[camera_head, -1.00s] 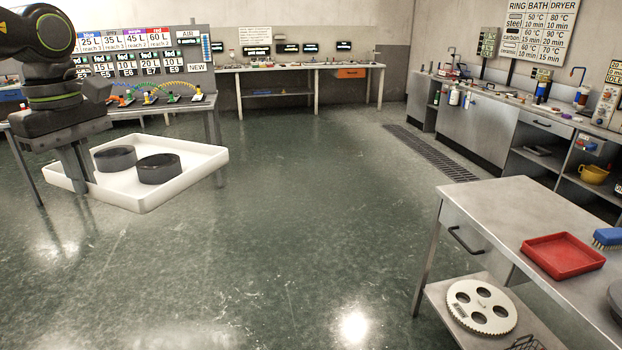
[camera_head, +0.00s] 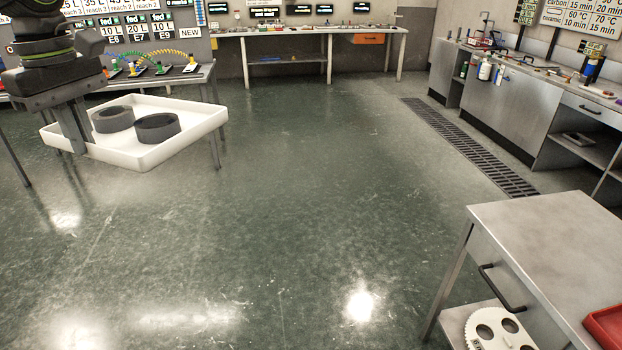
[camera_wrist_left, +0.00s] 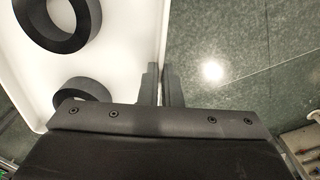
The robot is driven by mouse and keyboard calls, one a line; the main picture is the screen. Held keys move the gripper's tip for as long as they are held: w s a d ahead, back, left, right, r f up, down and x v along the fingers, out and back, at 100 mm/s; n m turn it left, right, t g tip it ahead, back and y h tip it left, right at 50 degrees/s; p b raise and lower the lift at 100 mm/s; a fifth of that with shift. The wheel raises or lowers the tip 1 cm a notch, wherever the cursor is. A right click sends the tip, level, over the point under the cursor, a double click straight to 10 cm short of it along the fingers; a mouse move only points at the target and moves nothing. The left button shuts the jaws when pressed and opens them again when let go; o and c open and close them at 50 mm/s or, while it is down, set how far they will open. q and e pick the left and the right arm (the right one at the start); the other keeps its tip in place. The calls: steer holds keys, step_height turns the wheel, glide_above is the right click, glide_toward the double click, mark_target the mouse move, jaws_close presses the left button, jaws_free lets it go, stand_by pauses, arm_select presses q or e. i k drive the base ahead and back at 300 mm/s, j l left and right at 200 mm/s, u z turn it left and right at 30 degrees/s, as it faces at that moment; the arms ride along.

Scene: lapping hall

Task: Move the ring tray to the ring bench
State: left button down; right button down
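The ring tray (camera_head: 150,160) is a white, shallow, square tray at the left of the head view, held above the floor. Two dark grey rings lie in it, a left ring (camera_head: 113,119) and a right ring (camera_head: 158,128). My left gripper (camera_head: 74,140) is shut on the tray's near left wall. In the left wrist view its fingers (camera_wrist_left: 158,85) straddle the tray's wall, with the white tray floor (camera_wrist_left: 115,65) on one side and green floor on the other. My right gripper is in neither view. I cannot tell which of the benches is the ring bench.
A steel table (camera_head: 545,225) with a red tray (camera_head: 607,328) stands at the near right. A floor grate (camera_head: 470,150) runs before the right-hand counter (camera_head: 510,95). A long bench (camera_head: 310,30) stands at the back. The floor in the middle is clear.

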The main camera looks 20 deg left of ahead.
mark_target(561, 239)
steer(key=i+j+z, duration=0.2)
steer(key=i, duration=0.15)
steer(key=i+z, duration=0.15)
steer(key=i, duration=0.25)
steer(key=i+j+z, duration=0.45)
steer(key=z, duration=0.15)
steer(key=i+j+z, duration=0.5)
steer(key=j+z, duration=0.45)
steer(key=z, duration=0.2)
steer(key=i+j+z, duration=0.1)
steer(key=j+z, duration=0.15)
steer(key=z, duration=0.15)
steer(key=j+z, duration=0.25)
steer(key=z, duration=0.2)
steer(key=j+z, duration=0.2)
steer(key=z, duration=0.2)
steer(key=j+z, duration=0.25)
steer(key=z, duration=0.15)
steer(key=j+z, duration=0.25)
steer(key=z, duration=0.15)
steer(key=j+z, duration=0.5)
steer(key=k+j, duration=0.05)
steer(key=j, duration=0.05)
